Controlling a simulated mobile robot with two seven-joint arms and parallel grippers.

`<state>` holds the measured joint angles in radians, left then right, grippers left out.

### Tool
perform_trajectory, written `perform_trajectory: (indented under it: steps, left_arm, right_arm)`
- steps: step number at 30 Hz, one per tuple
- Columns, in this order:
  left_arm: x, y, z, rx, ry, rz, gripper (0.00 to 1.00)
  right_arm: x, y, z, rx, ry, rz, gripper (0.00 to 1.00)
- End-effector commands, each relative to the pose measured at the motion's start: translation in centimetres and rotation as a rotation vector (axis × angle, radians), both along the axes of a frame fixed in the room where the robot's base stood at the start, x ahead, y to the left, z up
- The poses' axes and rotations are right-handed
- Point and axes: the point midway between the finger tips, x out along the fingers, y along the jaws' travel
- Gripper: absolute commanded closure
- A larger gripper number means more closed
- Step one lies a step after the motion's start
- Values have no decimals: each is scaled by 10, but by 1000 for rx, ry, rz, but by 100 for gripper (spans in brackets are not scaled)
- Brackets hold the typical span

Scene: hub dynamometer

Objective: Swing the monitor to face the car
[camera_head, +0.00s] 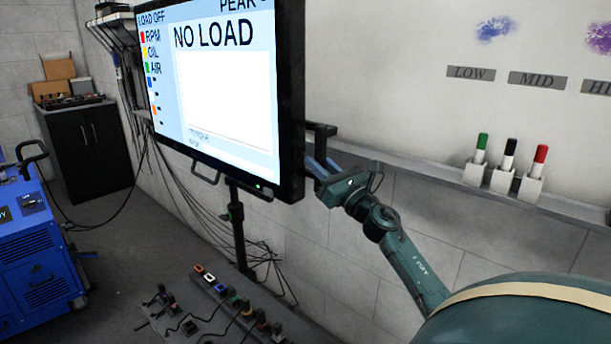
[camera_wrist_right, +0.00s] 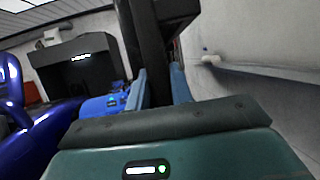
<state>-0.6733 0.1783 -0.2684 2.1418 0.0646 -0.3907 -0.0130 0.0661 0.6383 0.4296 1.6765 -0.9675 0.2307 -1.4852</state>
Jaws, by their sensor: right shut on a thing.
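The monitor (camera_head: 222,95) is a large black-framed screen that reads "NO LOAD", in the upper middle of the head view. It stands on a dark post (camera_head: 237,225) and its screen is turned towards the lower left. A black handle (camera_head: 322,137) sticks out from its right edge. My right gripper (camera_head: 324,168) is shut on this handle from the right, with its bluish fingers on either side. In the right wrist view a dark upright bar (camera_wrist_right: 150,60) runs between the fingers. My left gripper is not in view.
A blue wheeled machine (camera_head: 38,255) stands at the left, before a black cabinet (camera_head: 88,150). Cables hang behind the monitor. Small parts and cables (camera_head: 215,305) lie low in front of the post. A wall ledge (camera_head: 420,165) carries green, black and red markers (camera_head: 509,150) at right.

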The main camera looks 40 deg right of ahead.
Motion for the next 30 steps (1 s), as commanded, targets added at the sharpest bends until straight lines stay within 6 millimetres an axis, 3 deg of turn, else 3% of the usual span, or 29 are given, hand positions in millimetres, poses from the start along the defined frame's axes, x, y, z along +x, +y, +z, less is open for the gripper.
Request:
perform_trajectory:
  steps: [7,8,14,23,30]
  left_arm:
    - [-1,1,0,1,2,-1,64]
    - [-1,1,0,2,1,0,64]
    - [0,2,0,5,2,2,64]
    - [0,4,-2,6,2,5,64]
    - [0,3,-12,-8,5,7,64]
  right_arm:
    - [0,-3,0,-2,2,-13,100]
    - [0,-3,0,-2,2,-13,76]
    - [0,-2,0,-2,1,-8,59]
    - [-2,0,-2,-1,1,-4,58]
    - [-35,2,-20,1,5,-4,58]
